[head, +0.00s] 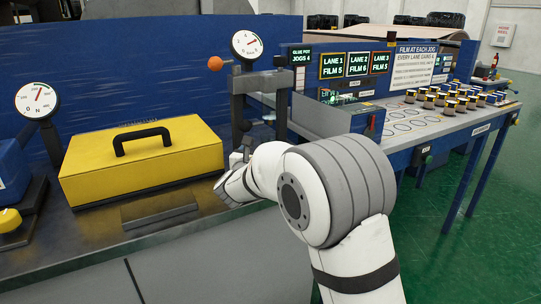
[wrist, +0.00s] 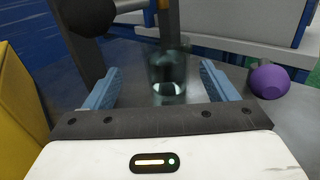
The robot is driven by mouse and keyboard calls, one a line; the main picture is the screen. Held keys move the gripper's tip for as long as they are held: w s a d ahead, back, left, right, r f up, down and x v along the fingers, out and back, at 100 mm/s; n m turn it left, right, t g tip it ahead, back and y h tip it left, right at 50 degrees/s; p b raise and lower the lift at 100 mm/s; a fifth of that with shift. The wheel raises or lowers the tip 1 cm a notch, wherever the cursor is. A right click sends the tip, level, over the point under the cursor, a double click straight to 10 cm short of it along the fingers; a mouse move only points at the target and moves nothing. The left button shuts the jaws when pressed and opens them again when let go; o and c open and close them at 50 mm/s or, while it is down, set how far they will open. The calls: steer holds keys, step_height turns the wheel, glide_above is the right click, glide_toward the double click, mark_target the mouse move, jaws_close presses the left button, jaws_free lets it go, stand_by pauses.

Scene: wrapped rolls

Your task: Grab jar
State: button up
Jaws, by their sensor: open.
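A clear glass jar (wrist: 167,75) stands upright on the grey worktop in the wrist view. My gripper (wrist: 163,85) is open, its two blue fingers on the left and right of the jar with gaps to both sides. The jar's lower part shows just beyond the gripper's dark front bar. In the head view my gripper (head: 232,185) is low over the bench beside the grey upright press, and I cannot make out the jar there.
A yellow case (head: 140,160) with a black handle stands left of my gripper. A purple ball-shaped knob (wrist: 268,80) is on the right in the wrist view. The grey press (head: 240,100) with a gauge stands close behind. A dark round part (wrist: 92,15) hangs at the upper left.

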mark_target(270, 137)
steer(key=w, duration=0.1)
steer(key=w+d, duration=0.1)
steer(key=w, duration=0.1)
steer(key=w+d+r, duration=0.1)
steer(key=w, duration=0.1)
steer(key=shift+w+r, duration=0.1)
steer(key=shift+w, duration=0.6)
steer(key=c, duration=1.2)
steer(key=shift+d+r+b, duration=0.1)
steer(key=shift+r+b, duration=0.15)
steer(key=shift+b, duration=0.25)
